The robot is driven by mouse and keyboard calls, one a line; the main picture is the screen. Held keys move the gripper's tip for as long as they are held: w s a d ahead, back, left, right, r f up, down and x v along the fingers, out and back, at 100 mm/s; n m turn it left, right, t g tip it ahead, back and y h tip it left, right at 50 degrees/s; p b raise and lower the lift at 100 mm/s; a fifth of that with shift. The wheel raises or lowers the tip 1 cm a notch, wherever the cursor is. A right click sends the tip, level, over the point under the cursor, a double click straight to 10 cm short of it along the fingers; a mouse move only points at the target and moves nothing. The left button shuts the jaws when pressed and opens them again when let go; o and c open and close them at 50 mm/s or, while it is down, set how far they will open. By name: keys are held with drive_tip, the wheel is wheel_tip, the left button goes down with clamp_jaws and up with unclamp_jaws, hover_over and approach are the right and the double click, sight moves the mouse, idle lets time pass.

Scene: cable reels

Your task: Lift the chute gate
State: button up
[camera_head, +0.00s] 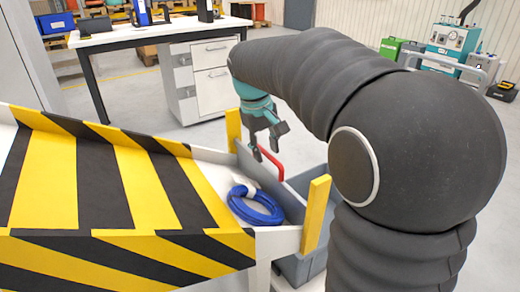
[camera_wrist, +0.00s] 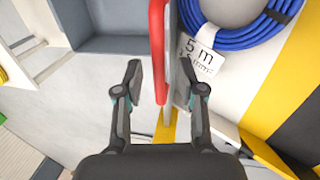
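The chute gate (camera_head: 244,158) is a thin grey panel between two yellow posts at the chute's lower end. It shows nearly edge-on in the wrist view (camera_wrist: 171,85). A red bar handle (camera_head: 270,160) is fixed to it; in the wrist view the handle (camera_wrist: 157,50) runs between my fingers. My gripper (camera_head: 268,146) is open above the gate, with the fingers (camera_wrist: 166,82) spread to either side of the handle. I see a gap on both sides and cannot tell the exact depth. A blue cable coil (camera_head: 256,207) lies on the chute against the gate.
The yellow-black striped chute guard (camera_head: 140,190) fills the left. Yellow posts (camera_head: 317,213) flank the gate. A grey bin (camera_head: 300,268) sits beyond and below it. The coil bears a white "5 m" tag (camera_wrist: 200,60). A workbench (camera_head: 150,30) stands behind.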

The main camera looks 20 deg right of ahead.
clamp_jaws()
drive_tip(key=shift+r, duration=0.1)
wheel_tip(320, 180, up, 9)
drive_tip(key=p, duration=0.7)
drive_tip(key=shift+p, duration=0.4)
drive_tip(key=shift+c, duration=0.2)
unclamp_jaws()
drive_tip(key=shift+a, duration=0.1)
drive_tip(key=shift+o, duration=0.2)
wheel_tip(320, 180, up, 12)
drive_tip(key=a, duration=0.2)
drive_tip(key=shift+s+f, duration=0.25)
drive_tip(key=shift+s, duration=0.15)
